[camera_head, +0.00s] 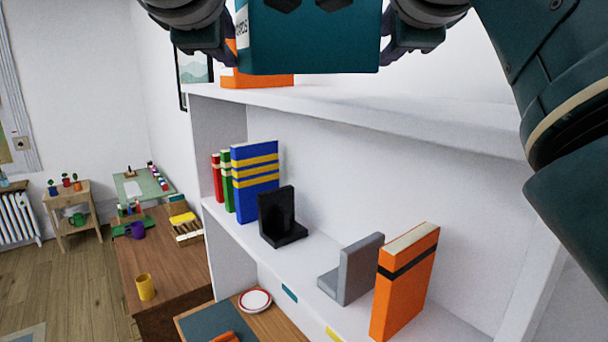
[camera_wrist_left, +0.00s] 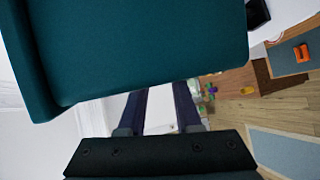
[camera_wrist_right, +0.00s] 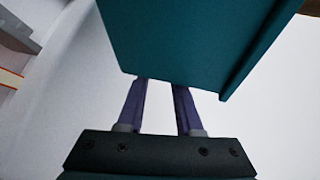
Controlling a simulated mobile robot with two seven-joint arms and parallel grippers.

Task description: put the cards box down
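The cards box (camera_head: 310,45) is a teal box with a white strip of lettering on its left edge, cut off by the top of the head view. It is up in the air in front of the top shelf, between my two grippers. My left gripper (camera_head: 228,45) is at its left side and my right gripper (camera_head: 392,48) at its right side. The box fills much of the left wrist view (camera_wrist_left: 140,50) and right wrist view (camera_wrist_right: 190,40). In both, the purple fingers stand a little apart and their tips are hidden behind the box.
The white top shelf (camera_head: 440,118) carries an orange object (camera_head: 262,80) behind the box. The shelf below holds a blue binder (camera_head: 255,180), a black bookend (camera_head: 282,215), a grey bookend (camera_head: 352,270) and an orange book (camera_head: 405,280). The top shelf's right part looks clear.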

